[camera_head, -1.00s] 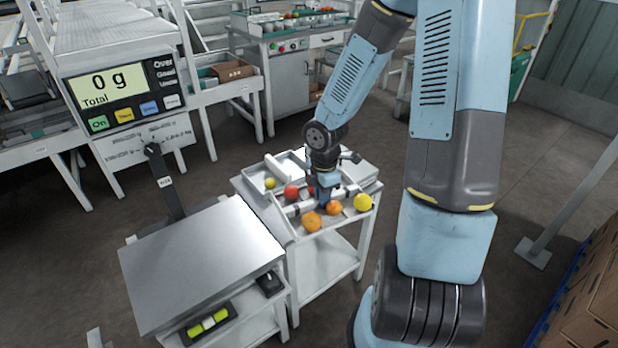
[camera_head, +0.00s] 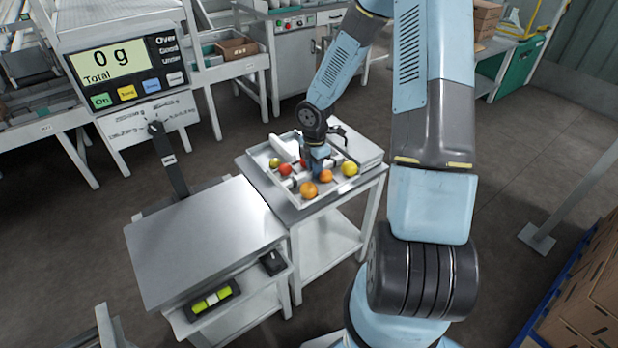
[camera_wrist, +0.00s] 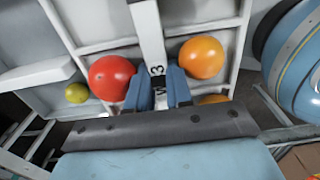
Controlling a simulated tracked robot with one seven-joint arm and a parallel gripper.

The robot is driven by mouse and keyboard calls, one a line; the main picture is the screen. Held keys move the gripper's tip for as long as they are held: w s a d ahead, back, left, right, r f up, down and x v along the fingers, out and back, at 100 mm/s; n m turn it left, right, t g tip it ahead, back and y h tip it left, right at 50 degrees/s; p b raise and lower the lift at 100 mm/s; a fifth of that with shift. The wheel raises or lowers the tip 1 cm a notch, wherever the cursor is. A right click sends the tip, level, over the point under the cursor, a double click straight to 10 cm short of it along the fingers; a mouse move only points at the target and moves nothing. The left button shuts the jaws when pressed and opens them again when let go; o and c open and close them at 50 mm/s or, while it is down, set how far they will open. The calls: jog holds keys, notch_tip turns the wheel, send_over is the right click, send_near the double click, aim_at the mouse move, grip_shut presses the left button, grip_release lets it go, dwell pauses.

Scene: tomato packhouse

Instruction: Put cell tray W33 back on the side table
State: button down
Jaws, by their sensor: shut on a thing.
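Cell tray W33 (camera_head: 298,203) is a white, shallow tray with dividers, over the top of the side table (camera_head: 262,188). I cannot tell if it fully rests there. It holds a yellow fruit (camera_head: 350,169), an orange one (camera_head: 309,189), a second orange one (camera_head: 326,176), a red one (camera_head: 285,170) and a small yellow-green one (camera_head: 274,162). My gripper (camera_head: 316,168) points down into its middle. In the wrist view my gripper (camera_wrist: 158,92) is shut on the tray's white central bar (camera_wrist: 148,30), whose label is partly hidden by the fingers.
The weighing platform (camera_head: 205,240) at the left of the side table is bare, and its display (camera_head: 112,70) reads 0 g. A flat pale item (camera_head: 358,148) lies on the table's back right. Cardboard boxes (camera_head: 590,290) stand at right. Floor between is clear.

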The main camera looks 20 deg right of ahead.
aim_at(311, 170)
jog(key=shift+w+f, duration=0.7)
jog(key=shift+f, duration=0.2)
jog(key=shift+w+f, duration=0.7)
jog(key=shift+f, duration=0.2)
notch_tip(311, 170, down, 3)
jog(key=shift+r, duration=0.1)
jog(key=c, duration=1)
grip_release()
